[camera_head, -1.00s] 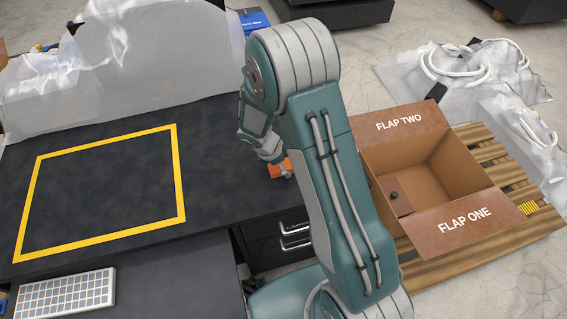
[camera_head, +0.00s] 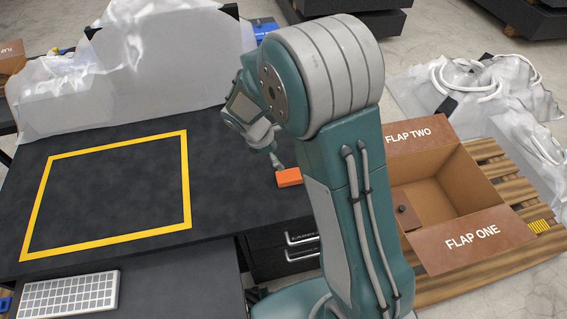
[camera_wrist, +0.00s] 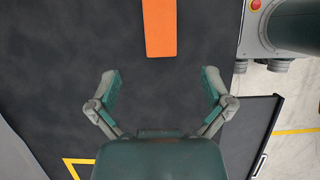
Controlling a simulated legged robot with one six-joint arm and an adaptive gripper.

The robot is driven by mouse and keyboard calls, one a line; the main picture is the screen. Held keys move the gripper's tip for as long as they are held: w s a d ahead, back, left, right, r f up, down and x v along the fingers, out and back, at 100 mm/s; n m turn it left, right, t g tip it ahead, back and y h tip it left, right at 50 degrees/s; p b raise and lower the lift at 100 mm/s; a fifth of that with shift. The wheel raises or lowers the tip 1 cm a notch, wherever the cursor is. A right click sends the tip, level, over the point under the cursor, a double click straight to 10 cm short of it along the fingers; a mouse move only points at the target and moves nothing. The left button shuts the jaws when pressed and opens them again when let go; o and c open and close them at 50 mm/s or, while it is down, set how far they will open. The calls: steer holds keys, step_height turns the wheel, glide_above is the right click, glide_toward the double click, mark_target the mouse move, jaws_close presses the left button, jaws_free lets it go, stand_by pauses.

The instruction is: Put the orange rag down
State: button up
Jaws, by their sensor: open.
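The orange rag (camera_head: 289,177) is a flat, folded strip lying on the black granite table near its right edge, partly behind my arm in the head view. In the wrist view the orange rag (camera_wrist: 159,27) lies beyond my fingertips at the top of the picture. My gripper (camera_wrist: 160,84) is open and empty, with its two fingers spread wide and apart from the rag. In the head view my gripper (camera_head: 277,162) is small and partly hidden, just beside the rag.
A yellow taped rectangle (camera_head: 187,180) marks the table to the left. A keyboard-like panel (camera_head: 70,293) is at front left. An open cardboard box (camera_head: 436,203) stands on a wooden pallet (camera_head: 485,262) at right. Plastic-wrapped things (camera_head: 165,60) stand at the table's back.

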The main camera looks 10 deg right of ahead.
steer(key=s+d+r+m+t+y, duration=0.1)
steer(key=s+d+r+m, duration=0.1)
steer(key=s+r+m, duration=0.35)
steer(key=s+d+r+m+t+y, duration=0.1)
steer(key=s+r+m, duration=0.15)
steer(key=r, duration=0.65)
steer(key=s+r+m+t+y, duration=0.1)
steer(key=s+r+m, duration=0.3)
steer(key=s+m, duration=0.1)
steer(key=s+d+r+m+t+y, duration=0.1)
steer(key=s+r+m, duration=0.3)
steer(key=s, duration=0.4)
steer(key=shift+d+m+t+y, duration=0.15)
steer(key=shift+m+t+y, duration=0.15)
steer(key=shift+m+t, duration=0.35)
